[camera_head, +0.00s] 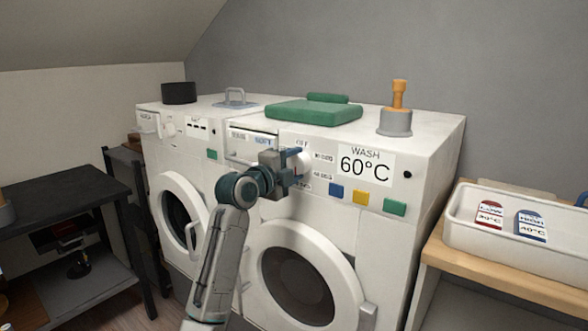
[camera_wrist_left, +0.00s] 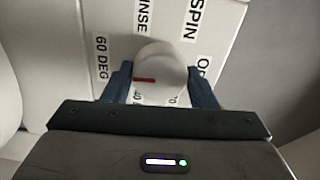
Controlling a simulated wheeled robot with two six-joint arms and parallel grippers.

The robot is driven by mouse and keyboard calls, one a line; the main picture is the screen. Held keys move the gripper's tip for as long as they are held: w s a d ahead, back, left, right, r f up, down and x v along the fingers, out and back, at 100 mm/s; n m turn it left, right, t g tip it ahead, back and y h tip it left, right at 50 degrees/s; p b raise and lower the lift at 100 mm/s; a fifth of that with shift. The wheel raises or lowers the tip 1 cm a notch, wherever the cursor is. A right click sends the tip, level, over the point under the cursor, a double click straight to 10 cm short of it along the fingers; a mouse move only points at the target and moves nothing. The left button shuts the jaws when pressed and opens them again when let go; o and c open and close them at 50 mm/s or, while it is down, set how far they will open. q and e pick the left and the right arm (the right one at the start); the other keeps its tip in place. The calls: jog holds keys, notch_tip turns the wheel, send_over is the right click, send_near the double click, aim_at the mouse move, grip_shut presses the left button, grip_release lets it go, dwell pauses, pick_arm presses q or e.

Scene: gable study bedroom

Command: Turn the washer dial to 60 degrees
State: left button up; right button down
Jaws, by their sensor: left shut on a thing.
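The washer (camera_head: 431,150) is the white machine on the right, with a sign reading WASH 60°C (camera_head: 365,166). Its round white dial (camera_wrist_left: 161,72) sits between the two fingers of my left gripper (camera_wrist_left: 163,86) in the wrist view. My left gripper (camera_head: 293,167) is shut on the dial, which it mostly hides in the head view. A red mark on the dial points to the left in the wrist view, a little below the 60 DEG label (camera_wrist_left: 101,58). RINSE, SPIN and other labels ring the dial, some partly covered. My right gripper is out of view.
Blue, yellow and green buttons (camera_head: 360,197) lie right of the dial. A round door (camera_head: 327,247) is below. Folded green cloth (camera_head: 313,112) and a grey pot with a wooden handle (camera_head: 395,122) rest on top. A white tray (camera_head: 490,250) stands at right, a dark desk (camera_head: 66,193) at left.

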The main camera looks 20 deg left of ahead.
pick_arm(q)
jog(key=shift+m, duration=0.3)
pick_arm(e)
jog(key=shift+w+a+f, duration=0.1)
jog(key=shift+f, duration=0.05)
pick_arm(q)
jog(key=o, duration=1)
jog(key=shift+c, duration=0.2)
jog(key=v, duration=1)
jog(key=shift+s+b, duration=0.4)
jog(key=shift+b, duration=0.05)
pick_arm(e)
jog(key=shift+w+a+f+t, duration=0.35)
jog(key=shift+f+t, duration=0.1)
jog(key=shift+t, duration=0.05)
pick_arm(q)
jog(key=shift+a, duration=0.15)
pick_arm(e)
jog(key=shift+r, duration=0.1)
